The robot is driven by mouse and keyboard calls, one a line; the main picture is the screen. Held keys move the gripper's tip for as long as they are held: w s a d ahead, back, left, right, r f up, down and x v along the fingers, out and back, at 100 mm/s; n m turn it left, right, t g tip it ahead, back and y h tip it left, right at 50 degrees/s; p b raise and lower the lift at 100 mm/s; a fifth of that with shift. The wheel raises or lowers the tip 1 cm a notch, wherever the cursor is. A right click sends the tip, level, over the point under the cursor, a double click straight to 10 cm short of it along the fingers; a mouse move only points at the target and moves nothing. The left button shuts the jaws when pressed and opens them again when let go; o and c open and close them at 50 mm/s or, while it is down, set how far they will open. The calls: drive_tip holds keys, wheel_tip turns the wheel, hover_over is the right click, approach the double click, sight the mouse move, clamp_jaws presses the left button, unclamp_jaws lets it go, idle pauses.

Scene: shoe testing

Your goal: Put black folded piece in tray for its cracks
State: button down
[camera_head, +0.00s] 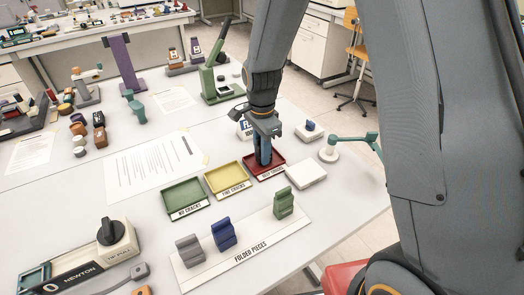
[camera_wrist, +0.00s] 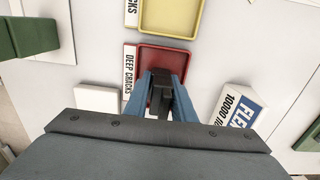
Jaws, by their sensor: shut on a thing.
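My gripper (camera_head: 263,157) points down over the red tray (camera_head: 280,161) labelled "DEEP CRACKS". In the wrist view, its blue fingers (camera_wrist: 162,78) are shut on the black folded piece (camera_wrist: 160,100), whose dark body shows between them. The red tray (camera_wrist: 165,56) lies directly beneath, partly covered by the fingers. The piece is hidden by the fingers in the head view. I cannot tell whether it touches the tray floor. The yellow tray (camera_head: 227,179) and the green tray (camera_head: 183,196), labelled "NO CRACKS", stand empty to the left.
The folded pieces board (camera_head: 250,239) in front holds a grey piece (camera_head: 188,250), a blue piece (camera_head: 223,233) and a green piece (camera_head: 284,203). A white block (camera_head: 305,174) sits right of the red tray. A "FLEX" sign (camera_wrist: 237,112) stands close by.

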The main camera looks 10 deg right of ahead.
drive_tip(key=shift+f, duration=0.2)
drive_tip(key=c, duration=1.4)
unclamp_jaws()
drive_tip(key=shift+r, duration=0.1)
drive_tip(key=shift+r+b, duration=1.15)
drive_tip(key=shift+r, duration=2.7)
